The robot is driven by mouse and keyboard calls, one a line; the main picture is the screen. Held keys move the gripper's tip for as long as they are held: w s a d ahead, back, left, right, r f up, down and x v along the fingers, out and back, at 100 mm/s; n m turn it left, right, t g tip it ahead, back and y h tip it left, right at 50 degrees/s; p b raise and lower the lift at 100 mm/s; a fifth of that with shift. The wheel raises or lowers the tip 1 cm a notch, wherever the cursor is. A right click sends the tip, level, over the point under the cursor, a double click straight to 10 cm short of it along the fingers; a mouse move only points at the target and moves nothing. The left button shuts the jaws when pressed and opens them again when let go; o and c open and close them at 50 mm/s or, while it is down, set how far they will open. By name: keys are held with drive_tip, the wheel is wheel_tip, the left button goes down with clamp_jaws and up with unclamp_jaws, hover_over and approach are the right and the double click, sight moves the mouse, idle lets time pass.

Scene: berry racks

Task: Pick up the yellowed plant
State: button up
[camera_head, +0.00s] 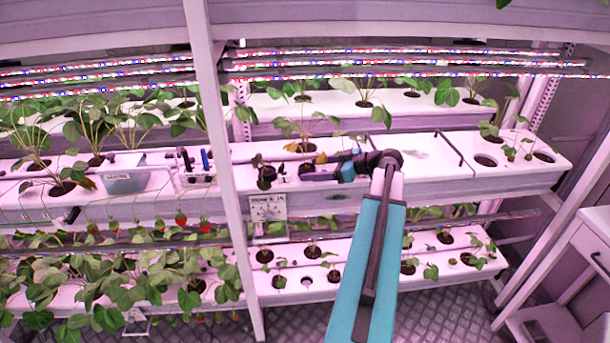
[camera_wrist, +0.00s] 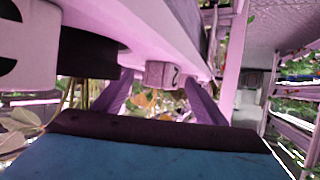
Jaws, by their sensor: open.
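The yellowed plant (camera_head: 306,148) stands in the middle shelf's white trough, with yellow-orange leaves low on it among green ones. My gripper (camera_head: 306,175) reaches in from the right, low and close beside the plant's base. In the wrist view, the two purple-looking fingers of my gripper (camera_wrist: 157,98) are spread apart. Yellow-orange leaves of the yellowed plant (camera_wrist: 143,99) and thin stems show between and beyond them. I cannot tell whether the fingers touch the plant. The plant's base is partly hidden in the head view.
A small dark-leaved plant (camera_head: 265,172) grows just left of the gripper. A white upright post (camera_head: 222,170) stands farther left. A sign (camera_head: 268,208) hangs on the trough front. The trough to the right has a bare stretch (camera_head: 420,152). LED bars (camera_head: 400,63) run above.

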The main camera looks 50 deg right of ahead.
idle(0.4)
drive_tip(key=c, duration=1.2)
drive_tip(key=shift+o, duration=0.2)
drive_tip(key=shift+r, duration=0.15)
wheel_tip(320, 180, up, 10)
drive_tip(key=b, duration=0.3)
idle(0.3)
